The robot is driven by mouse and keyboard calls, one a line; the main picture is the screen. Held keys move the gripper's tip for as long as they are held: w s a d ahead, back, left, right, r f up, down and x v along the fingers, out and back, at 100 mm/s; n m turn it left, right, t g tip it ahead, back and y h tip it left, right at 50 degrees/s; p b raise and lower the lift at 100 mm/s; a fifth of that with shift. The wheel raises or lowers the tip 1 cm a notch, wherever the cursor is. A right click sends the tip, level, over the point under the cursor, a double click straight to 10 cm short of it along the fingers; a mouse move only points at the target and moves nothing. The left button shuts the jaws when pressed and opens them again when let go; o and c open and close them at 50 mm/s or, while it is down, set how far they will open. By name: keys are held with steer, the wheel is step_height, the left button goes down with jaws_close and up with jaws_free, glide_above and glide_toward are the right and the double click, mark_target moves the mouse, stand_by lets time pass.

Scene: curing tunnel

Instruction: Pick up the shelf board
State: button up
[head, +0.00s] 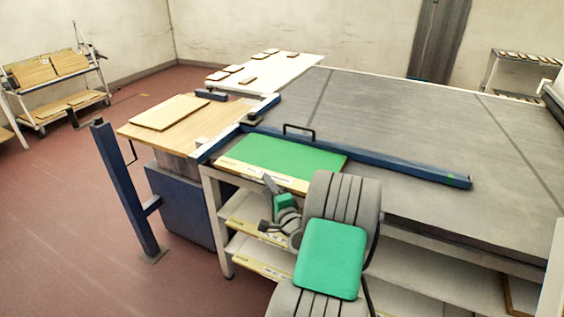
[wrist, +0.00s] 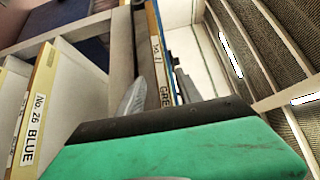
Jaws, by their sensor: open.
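A pale flat board (head: 168,111) lies on a wood-topped table (head: 205,127) at left centre in the head view; it is the likeliest shelf board, though other boards are in sight. My gripper (head: 268,205) is open, low in front of the labelled shelves, to the right of and nearer than that board. In the wrist view its two grey fingers (wrist: 160,88) stand apart, with a yellow-edged label strip showing behind them. I see nothing held. The pale board is not recognisable in the wrist view.
A blue bar (head: 370,159) crosses a large grey table (head: 420,130). A blue post (head: 128,190) stands at left. Shelves with yellow-edged strips (head: 258,233) lie close to my arm. A cart (head: 60,85) holds more boards. Red floor (head: 60,210) is clear at left.

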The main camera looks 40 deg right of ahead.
steer(key=p+x, duration=0.1)
steer(key=x, duration=0.3)
steer(key=shift+w+d+r, duration=0.15)
steer(key=shift+w+d, duration=0.05)
steer(key=shift+w, duration=0.15)
jaws_close()
stand_by(0.9)
steer(key=shift+r, duration=0.15)
